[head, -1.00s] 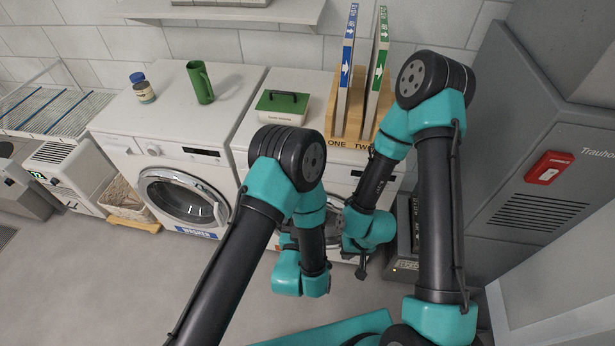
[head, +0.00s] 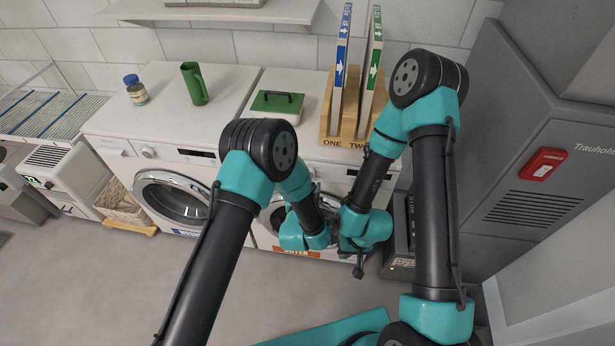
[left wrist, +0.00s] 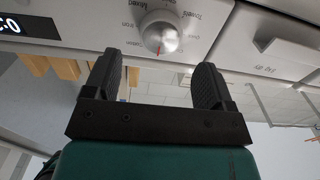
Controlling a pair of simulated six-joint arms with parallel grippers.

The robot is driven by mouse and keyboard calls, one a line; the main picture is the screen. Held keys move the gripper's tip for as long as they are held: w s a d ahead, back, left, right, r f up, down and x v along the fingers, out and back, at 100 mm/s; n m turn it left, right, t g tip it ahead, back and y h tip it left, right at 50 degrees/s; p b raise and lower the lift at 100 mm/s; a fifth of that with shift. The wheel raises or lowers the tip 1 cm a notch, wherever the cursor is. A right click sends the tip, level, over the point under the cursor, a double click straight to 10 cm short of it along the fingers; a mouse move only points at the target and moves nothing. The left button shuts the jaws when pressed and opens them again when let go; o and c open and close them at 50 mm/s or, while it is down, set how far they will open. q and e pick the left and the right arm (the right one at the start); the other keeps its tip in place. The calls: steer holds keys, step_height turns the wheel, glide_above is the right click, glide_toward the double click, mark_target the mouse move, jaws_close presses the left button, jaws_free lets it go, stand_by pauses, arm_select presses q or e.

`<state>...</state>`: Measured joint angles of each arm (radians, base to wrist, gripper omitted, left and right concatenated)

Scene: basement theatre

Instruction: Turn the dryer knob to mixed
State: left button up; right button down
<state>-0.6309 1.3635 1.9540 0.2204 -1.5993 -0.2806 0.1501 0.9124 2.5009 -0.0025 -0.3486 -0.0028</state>
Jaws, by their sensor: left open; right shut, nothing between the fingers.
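The dryer (head: 290,78) is the right-hand white machine, partly hidden behind my arms. Its round silver knob (left wrist: 160,36) shows in the left wrist view, with a red mark on its lower side in the picture. Printed labels surround it upside down; "Mixed" stands at its left, away from the red mark. My left gripper (left wrist: 157,72) is open, its two black fingers on either side below the knob in the picture, not visibly touching it. In the head view its fingers are hidden. My right gripper (head: 358,270) is shut and empty, hanging before the dryer's lower right front.
The washer (head: 175,150) stands left of the dryer. A grey cabinet (head: 530,120) closes off the right side. The floor at front left is clear.

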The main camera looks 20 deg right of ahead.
arm_select(q)
steer(key=x, duration=0.4)
steer(key=shift+w+d, duration=0.15)
steer(key=shift+w, duration=0.2)
steer(key=c, duration=0.9)
